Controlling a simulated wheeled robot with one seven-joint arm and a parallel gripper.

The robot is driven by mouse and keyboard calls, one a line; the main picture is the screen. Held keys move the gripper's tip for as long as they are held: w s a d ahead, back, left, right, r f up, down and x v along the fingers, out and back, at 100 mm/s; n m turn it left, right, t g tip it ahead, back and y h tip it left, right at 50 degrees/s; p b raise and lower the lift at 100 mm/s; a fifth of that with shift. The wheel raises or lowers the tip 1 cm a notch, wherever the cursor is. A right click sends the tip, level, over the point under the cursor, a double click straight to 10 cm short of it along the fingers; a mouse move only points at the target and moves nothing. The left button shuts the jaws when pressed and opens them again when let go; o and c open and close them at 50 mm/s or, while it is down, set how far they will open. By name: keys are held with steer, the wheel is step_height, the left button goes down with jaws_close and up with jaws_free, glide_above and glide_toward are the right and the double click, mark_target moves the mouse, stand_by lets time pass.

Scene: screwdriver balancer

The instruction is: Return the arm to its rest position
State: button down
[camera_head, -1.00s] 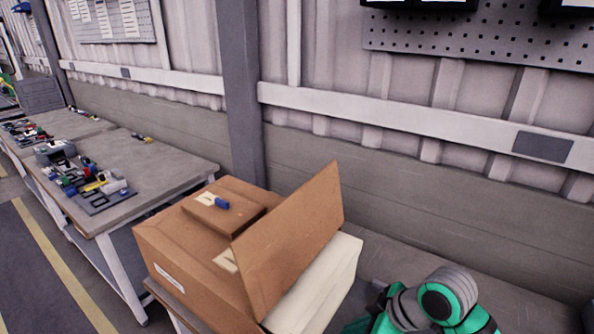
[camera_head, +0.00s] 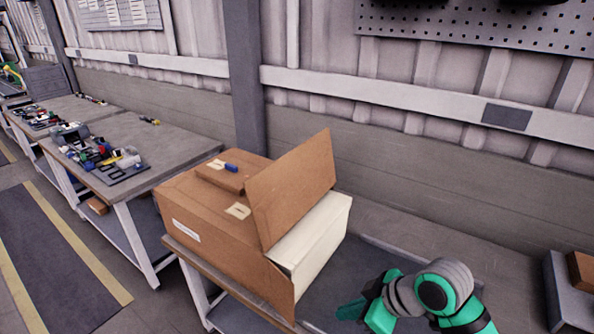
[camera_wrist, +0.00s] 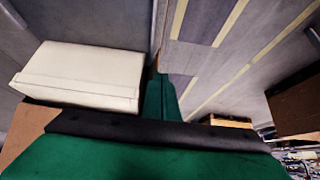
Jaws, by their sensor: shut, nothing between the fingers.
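My arm (camera_head: 435,290) is folded in the lower right of the head view, in green and grey. My gripper (camera_head: 352,311) is at its left end, just right of the cardboard box and white block. In the wrist view my gripper (camera_wrist: 160,95) shows its green fingers closed together, with nothing between them. The fingers point out over the edge of the table.
The white block also shows in the wrist view (camera_wrist: 82,75). A table with tools (camera_head: 165,150) stands at left. A grey tray (camera_head: 562,300) is at lower right.

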steer(key=w+a+r+m+t+y, duration=0.1)
steer(key=w+a+r+m+t, duration=0.1)
steer(key=w+a+t, duration=0.3)
steer(key=w+a+r+m+t+y, duration=0.2)
steer(key=a+m, duration=0.1)
steer(key=a, duration=0.4)
steer(key=w+a+r+m+t+y, duration=0.1)
steer(key=w+a+r+m+t, duration=0.1)
steer(key=w+a+r+t, duration=0.3)
steer(key=s+f+m+t+h, duration=0.1)
steer(key=s+f+m+h, duration=0.9)
steer(key=s+f, duration=0.95)
steer(key=s+d+f+n, duration=0.1)
steer(key=s+d+n, duration=0.2)
steer(key=s, duration=0.8)
steer(key=s+d+f+n+g, duration=0.1)
steer(key=s+d+f+n, duration=0.1)
steer(key=s, duration=1)
steer(key=shift+d+f+n+g, duration=0.3)
steer(key=shift+d+n, duration=0.1)
steer(key=shift+s, duration=0.1)
